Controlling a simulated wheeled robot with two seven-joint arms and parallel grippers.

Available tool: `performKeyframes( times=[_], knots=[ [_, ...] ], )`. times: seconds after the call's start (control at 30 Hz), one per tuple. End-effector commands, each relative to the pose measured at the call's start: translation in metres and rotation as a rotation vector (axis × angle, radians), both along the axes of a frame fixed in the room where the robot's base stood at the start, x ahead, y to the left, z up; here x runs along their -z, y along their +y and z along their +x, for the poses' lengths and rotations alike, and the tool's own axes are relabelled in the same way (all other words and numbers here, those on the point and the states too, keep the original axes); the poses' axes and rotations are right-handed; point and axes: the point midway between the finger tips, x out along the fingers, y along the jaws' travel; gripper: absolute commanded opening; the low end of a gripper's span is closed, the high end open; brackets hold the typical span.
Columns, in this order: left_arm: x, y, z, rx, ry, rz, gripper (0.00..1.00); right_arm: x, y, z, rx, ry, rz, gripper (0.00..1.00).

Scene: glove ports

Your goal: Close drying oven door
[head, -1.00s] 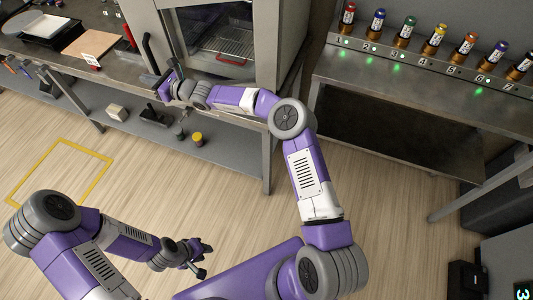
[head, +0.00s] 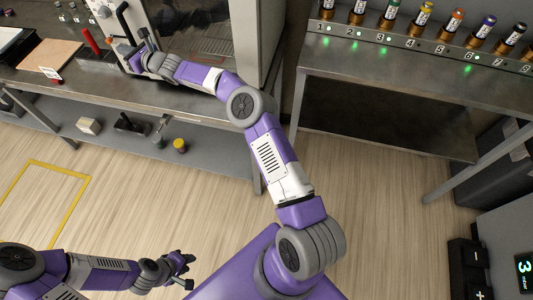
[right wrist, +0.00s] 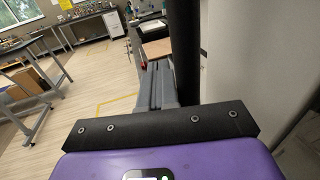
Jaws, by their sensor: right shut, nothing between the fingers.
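The drying oven (head: 262,40) stands on the bench at the top of the head view. Its pale door (head: 158,14) has a dark window and lies at or near the oven front; I cannot tell whether a gap remains. The door's black handle (head: 124,20) also shows as an upright bar in the right wrist view (right wrist: 185,50). My right gripper (head: 138,57) is shut and empty beside the handle, close to the door; contact is unclear. Its grey fingers show in the right wrist view (right wrist: 156,85). My left gripper (head: 187,270) is open and empty, low over the floor.
The bench (head: 90,90) holds a board (head: 50,54) and a red-handled item (head: 91,40). Small items, including a yellow-capped jar (head: 180,145), stand on its lower shelf. A metal table with numbered vials (head: 420,20) stands at right. Open floor lies in front.

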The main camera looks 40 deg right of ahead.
Motion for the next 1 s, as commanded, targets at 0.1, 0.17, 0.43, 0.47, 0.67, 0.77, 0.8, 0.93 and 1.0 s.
performKeyframes(
  times=[0.1,0.17,0.43,0.47,0.67,0.77,0.8,0.93,1.0],
  knots=[
    [0.004,0.000,0.000,0.000,0.000,0.000,0.33,0.000,-0.015,0.004,0.032,-0.002,0.002,0.00],
    [0.004,0.000,0.000,0.000,0.000,0.000,0.33,0.000,-0.019,0.005,0.041,-0.001,0.001,0.00],
    [0.004,0.000,0.000,0.000,0.000,0.000,0.33,0.000,-0.024,0.006,0.050,0.000,0.002,0.00],
    [0.004,0.000,0.000,0.000,0.000,0.000,0.33,0.000,-0.024,0.006,0.050,0.000,0.002,0.00],
    [0.004,0.000,0.000,0.000,0.000,0.000,0.33,0.000,-0.023,0.006,0.049,0.001,0.002,0.00],
    [0.004,0.000,0.000,0.000,0.000,0.000,0.33,0.000,-0.023,0.006,0.049,0.001,0.002,0.00],
    [0.004,0.000,0.000,0.000,0.000,0.000,0.33,0.000,-0.023,0.006,0.049,0.001,0.002,0.00],
    [0.005,0.000,0.000,0.000,0.000,0.000,0.33,0.000,-0.023,0.006,0.049,0.000,0.002,0.00],
    [0.007,0.000,0.000,0.000,0.000,0.000,0.33,0.000,-0.021,0.006,0.048,-0.001,0.001,0.00]
  ],
)
